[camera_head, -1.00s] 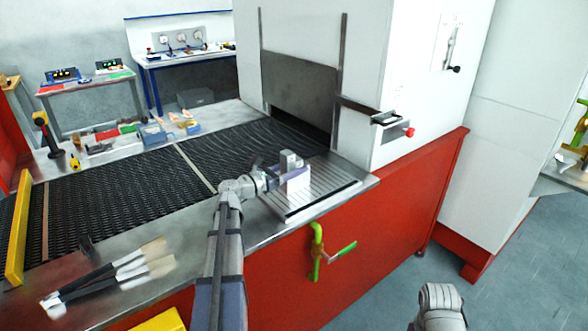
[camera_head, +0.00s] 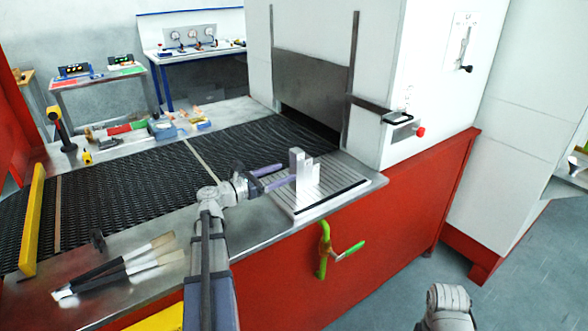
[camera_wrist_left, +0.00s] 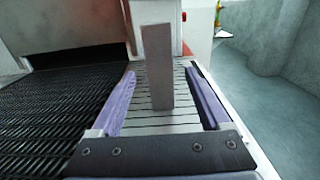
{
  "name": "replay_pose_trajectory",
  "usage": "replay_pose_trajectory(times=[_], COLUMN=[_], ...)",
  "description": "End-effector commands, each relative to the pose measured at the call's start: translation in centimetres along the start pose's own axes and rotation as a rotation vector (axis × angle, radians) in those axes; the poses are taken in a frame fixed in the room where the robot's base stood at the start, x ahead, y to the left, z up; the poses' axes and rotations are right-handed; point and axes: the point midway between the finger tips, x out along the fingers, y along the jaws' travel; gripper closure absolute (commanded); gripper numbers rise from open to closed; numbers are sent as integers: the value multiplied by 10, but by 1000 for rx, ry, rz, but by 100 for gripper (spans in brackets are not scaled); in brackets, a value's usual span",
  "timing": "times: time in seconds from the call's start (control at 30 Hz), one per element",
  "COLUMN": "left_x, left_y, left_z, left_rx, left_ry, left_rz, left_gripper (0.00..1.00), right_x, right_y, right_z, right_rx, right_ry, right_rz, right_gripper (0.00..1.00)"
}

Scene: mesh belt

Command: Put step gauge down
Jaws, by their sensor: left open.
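The step gauge (camera_head: 306,174) is a pale grey metal block with a stepped top. It stands upright on the grooved plate (camera_head: 334,197) at the right end of the belt bench. My left gripper (camera_head: 286,175) is open just left of the gauge, its purple fingers pointing at it. In the left wrist view the gauge (camera_wrist_left: 156,66) stands between the lines of the two spread fingers (camera_wrist_left: 164,92), with clear gaps on both sides. The grooved plate (camera_wrist_left: 183,88) shows beneath it. My right gripper is not in view; only a piece of that arm shows at bottom right.
The black mesh belt (camera_head: 120,191) runs left of the plate into the white oven housing (camera_head: 425,60). Brushes (camera_head: 124,267) lie on the bench's front edge. A yellow bar (camera_head: 32,221) crosses the belt.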

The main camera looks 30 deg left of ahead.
Motion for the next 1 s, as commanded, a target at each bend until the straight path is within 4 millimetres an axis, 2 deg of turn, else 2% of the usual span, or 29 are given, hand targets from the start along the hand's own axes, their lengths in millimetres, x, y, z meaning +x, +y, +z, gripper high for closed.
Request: replay_pose_trajectory(times=[0.1, 0.3, 1.0], left_x=[-18, -31, -32], left_y=[0, 0, 0], left_z=[0, 0, 0], left_rx=[0, 0, 0], left_ry=[0, 0, 0], left_rz=[2, 0, 0], left_gripper=[20, 20, 20], right_x=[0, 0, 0], right_y=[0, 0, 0], right_z=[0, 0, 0], right_rx=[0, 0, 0], right_ry=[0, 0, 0], right_rz=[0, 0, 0], right_gripper=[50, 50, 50])
